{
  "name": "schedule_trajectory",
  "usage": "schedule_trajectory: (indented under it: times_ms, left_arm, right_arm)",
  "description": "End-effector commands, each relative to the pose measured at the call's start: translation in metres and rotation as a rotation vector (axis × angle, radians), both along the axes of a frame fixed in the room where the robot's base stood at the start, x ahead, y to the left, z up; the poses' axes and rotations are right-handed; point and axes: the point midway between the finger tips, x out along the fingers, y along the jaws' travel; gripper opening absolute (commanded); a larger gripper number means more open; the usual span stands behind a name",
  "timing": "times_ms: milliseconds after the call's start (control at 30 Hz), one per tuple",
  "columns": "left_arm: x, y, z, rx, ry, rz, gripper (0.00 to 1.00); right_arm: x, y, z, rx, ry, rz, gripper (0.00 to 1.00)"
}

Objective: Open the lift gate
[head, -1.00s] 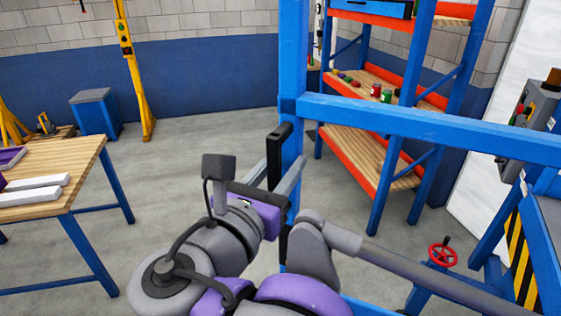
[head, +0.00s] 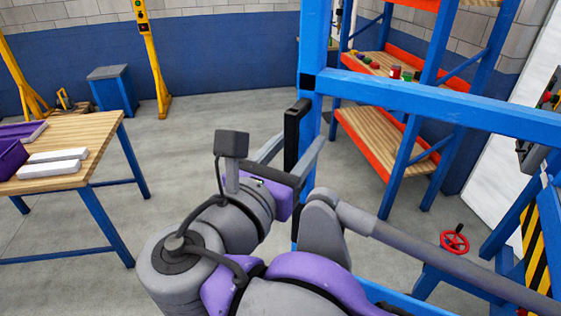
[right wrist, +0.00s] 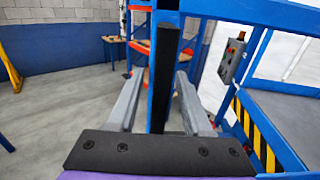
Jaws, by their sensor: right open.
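The lift gate (head: 440,98) is a blue frame with a horizontal rail and an upright post (head: 314,60). A black vertical handle (head: 297,130) is on the post; it also shows in the right wrist view (right wrist: 162,75). My right gripper (head: 297,146) is open at the handle. In the right wrist view its two grey fingers (right wrist: 158,82) lie one on each side of the black bar, with visible gaps. I cannot tell whether either finger touches it. The handle's lower part is hidden behind the gripper in the head view. My left gripper is not in view.
A wooden table (head: 95,150) with white bars and purple bins stands at left. An orange and blue shelf (head: 385,150) is behind the gate. A red handwheel (head: 455,239) and a control box (right wrist: 232,58) are at right. Grey floor lies clear between table and gate.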

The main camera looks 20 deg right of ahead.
Motion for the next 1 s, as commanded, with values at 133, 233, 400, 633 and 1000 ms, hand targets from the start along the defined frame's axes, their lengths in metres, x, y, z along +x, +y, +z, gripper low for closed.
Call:
schedule_trajectory:
  times_ms: [133, 233, 400, 633, 1000]
  left_arm:
    - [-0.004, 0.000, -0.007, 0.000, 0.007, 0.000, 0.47]
    - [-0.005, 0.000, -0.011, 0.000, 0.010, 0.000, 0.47]
    - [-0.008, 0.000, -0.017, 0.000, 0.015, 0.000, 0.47]
    - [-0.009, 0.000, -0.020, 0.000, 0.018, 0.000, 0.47]
    - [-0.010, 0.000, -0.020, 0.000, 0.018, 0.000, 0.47]
  right_arm:
    - [-0.015, 0.016, -0.002, 0.001, 0.002, 0.007, 0.50]
    - [-0.028, 0.030, -0.002, 0.001, 0.002, 0.009, 0.50]
    - [-0.049, 0.050, -0.002, 0.000, 0.001, 0.006, 0.50]
    - [-0.067, 0.066, -0.001, 0.000, 0.000, 0.002, 0.50]
    - [-0.071, 0.069, 0.000, 0.000, 0.000, 0.000, 0.50]
